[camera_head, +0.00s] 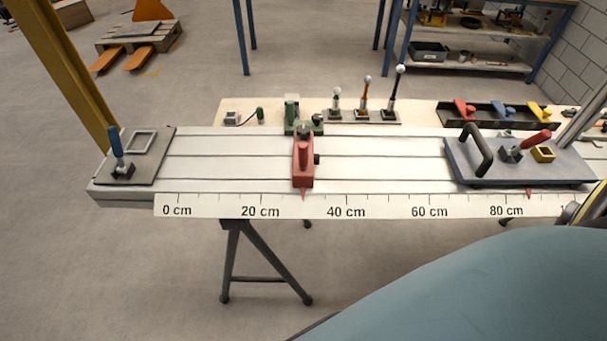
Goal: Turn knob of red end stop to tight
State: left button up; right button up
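The red end stop (303,172) stands upright across the slotted rail bed (230,148). Its red pointer tip is near 30 cm on the white scale (215,206). A dark round knob (304,130) shows at its top back, and a small black knob (317,159) sticks out on its right side. I cannot tell from this view whether either knob is tight or loose. Neither of my grippers is in view, and nothing touches the red end stop.
A green stop (291,112) with a dark knob stands just behind the red one. A grey plate (500,170) with a black handle and red lever sits at the right. A blue lever clamp (117,150) is at the left. The bed between is clear. My teal body part covers the lower right.

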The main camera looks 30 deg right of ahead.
aim_at(304, 132)
jog(key=u, duration=2.55)
jog(key=k, duration=0.85)
jog(key=z, duration=1.95)
